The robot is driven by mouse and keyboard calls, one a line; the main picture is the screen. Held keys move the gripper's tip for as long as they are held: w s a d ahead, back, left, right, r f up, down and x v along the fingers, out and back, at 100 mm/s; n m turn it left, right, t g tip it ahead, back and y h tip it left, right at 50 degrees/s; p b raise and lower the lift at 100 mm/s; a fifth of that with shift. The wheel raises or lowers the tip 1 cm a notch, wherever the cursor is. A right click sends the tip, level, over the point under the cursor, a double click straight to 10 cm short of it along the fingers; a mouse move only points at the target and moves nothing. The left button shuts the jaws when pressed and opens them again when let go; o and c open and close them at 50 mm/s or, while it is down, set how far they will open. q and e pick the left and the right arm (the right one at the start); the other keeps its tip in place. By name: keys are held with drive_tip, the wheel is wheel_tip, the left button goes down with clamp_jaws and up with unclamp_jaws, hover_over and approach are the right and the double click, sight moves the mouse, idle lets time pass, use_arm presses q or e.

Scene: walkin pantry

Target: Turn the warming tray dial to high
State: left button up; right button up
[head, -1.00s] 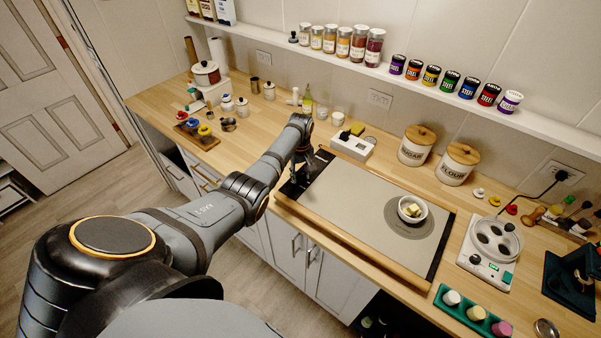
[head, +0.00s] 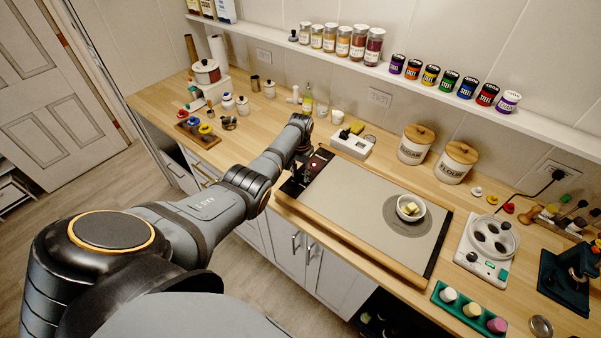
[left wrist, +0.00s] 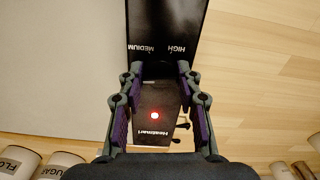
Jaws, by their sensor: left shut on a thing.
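The warming tray (head: 350,205) lies on the wooden counter, with a black control panel (head: 321,158) at its left end. In the left wrist view the panel (left wrist: 170,25) carries the words MEDIUM and HIGH, upside down, and a lit red light (left wrist: 155,115). My left gripper (head: 297,180) is over the panel. In the left wrist view its fingers (left wrist: 159,72) are shut on the dark dial (left wrist: 158,71), close to the labels. The dial's pointer cannot be made out, so its setting is unclear. My right gripper is not in view.
A white bowl (head: 410,208) with yellow pieces stands on the tray's right part. A white socket box (head: 352,145) sits behind the tray. Sugar (head: 415,146) and flour (head: 456,162) canisters stand at the back. Counter space left of the panel is mostly clear.

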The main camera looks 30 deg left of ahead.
sight(300, 173)
use_arm(q)
drive_tip(key=m, duration=0.6)
drive_tip(key=shift+w+r, duration=0.15)
drive_tip(key=m, duration=0.6)
drive_tip(key=shift+m, duration=0.4)
drive_tip(key=m, duration=1.2)
drive_tip(key=shift+m, duration=0.4)
drive_tip(key=o, duration=1.2)
drive_tip(key=shift+c, duration=0.2)
wheel_tip(300, 173, up, 12)
